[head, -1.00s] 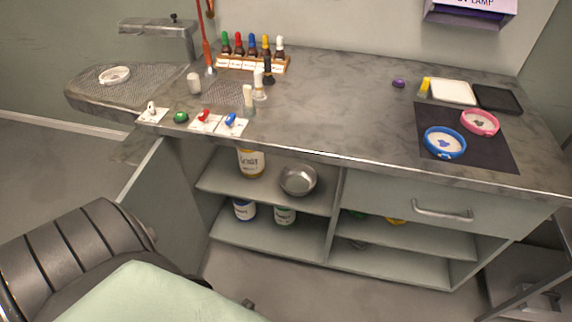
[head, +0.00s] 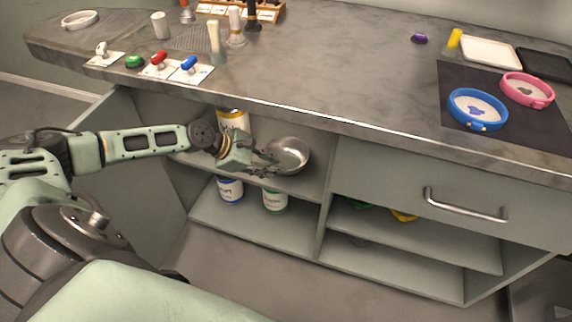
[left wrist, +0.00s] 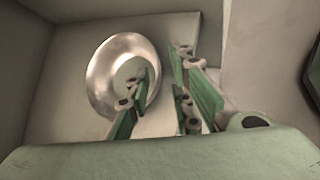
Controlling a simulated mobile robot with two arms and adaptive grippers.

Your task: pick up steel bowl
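The steel bowl (head: 292,153) is a round, shiny metal dish on the upper left shelf of the cabinet. My left gripper (head: 270,163) reaches in over that shelf from the left, with its fingers at the bowl's left side. In the left wrist view the bowl (left wrist: 105,72) is left of centre. The left gripper (left wrist: 162,82) is open there, with one finger in front of the bowl's inside and the other beyond its right rim. I cannot tell whether a finger touches the bowl. My right gripper is not in view.
A white jar with a yellow band (head: 234,122) stands on the same shelf, behind my gripper. Two jars, blue (head: 230,189) and green (head: 275,200), stand on the shelf below. The countertop edge (head: 300,119) overhangs the shelf. A divider (head: 327,200) stands to the bowl's right.

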